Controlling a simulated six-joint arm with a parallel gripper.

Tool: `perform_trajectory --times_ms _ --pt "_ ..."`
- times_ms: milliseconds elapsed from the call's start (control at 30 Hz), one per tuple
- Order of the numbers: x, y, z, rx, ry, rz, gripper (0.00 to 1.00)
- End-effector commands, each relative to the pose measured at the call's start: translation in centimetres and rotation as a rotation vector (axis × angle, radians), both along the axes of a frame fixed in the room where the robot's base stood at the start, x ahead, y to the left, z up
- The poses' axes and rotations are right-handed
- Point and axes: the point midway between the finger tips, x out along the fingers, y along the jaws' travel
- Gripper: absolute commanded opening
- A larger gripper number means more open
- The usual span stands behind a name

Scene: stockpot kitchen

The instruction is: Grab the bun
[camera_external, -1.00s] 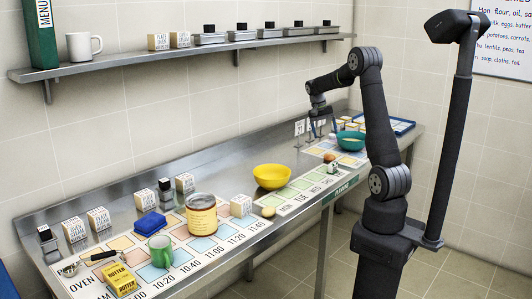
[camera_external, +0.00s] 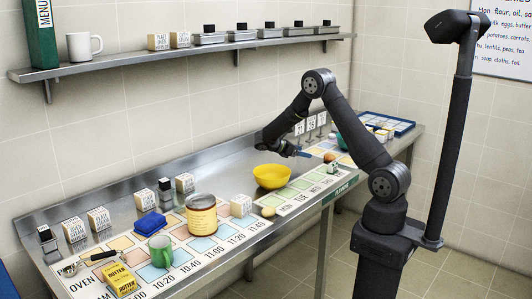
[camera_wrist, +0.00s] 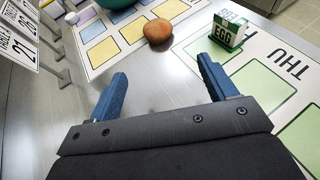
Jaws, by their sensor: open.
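The bun (camera_wrist: 157,31) is round and orange-brown. In the wrist view it lies near the top middle, ahead of my gripper (camera_wrist: 162,72), at the edge of a printed mat. In the external view the bun (camera_external: 329,157) is a small brown shape toward the right end of the counter. My gripper (camera_external: 304,154) is to the left of it there, above the counter behind the yellow bowl. Its two blue fingers are spread apart with nothing between them, and a gap separates them from the bun.
An egg carton (camera_wrist: 229,29) stands just right of the bun. A teal bowl (camera_wrist: 115,4) is beyond it, and number cards (camera_wrist: 40,20) stand at the left. The yellow bowl (camera_external: 272,176) and a pale tan round item (camera_external: 268,211) are on the counter. Bare steel lies under my gripper.

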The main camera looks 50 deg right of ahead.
Motion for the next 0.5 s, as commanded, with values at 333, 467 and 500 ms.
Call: perform_trajectory --times_ms 333,467,500 --pt "-3.2 -6.3 -2.8 0.001 -0.001 -0.004 0.77" --pt "-3.8 -7.6 -3.4 0.001 -0.002 -0.004 0.77" --pt "-3.9 -7.8 -3.5 0.001 -0.003 -0.003 0.77"
